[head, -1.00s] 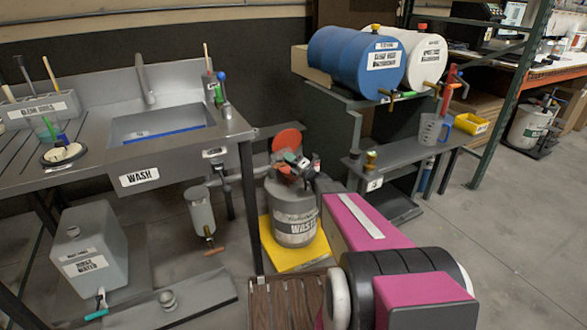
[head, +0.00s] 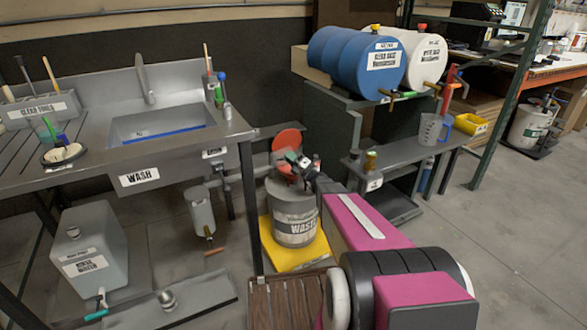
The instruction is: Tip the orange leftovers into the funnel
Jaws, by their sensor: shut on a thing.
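The grey waste can (head: 295,228), labelled WASTE, stands on a yellow base on the floor, mid-frame. A round red-orange disc (head: 288,140), apparently its raised lid or funnel cover, shows behind my gripper. My gripper (head: 300,164) is small and dark above the can's top, left of my magenta and black arm. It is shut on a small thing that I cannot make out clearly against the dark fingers. No orange liquid can be seen. The funnel's mouth is not clearly visible; the gripper partly covers the can's top.
The wash sink (head: 158,127) and its steel counter are at the left. Blue (head: 357,58) and white (head: 422,60) drums lie on a rack behind. Floor at the right is open.

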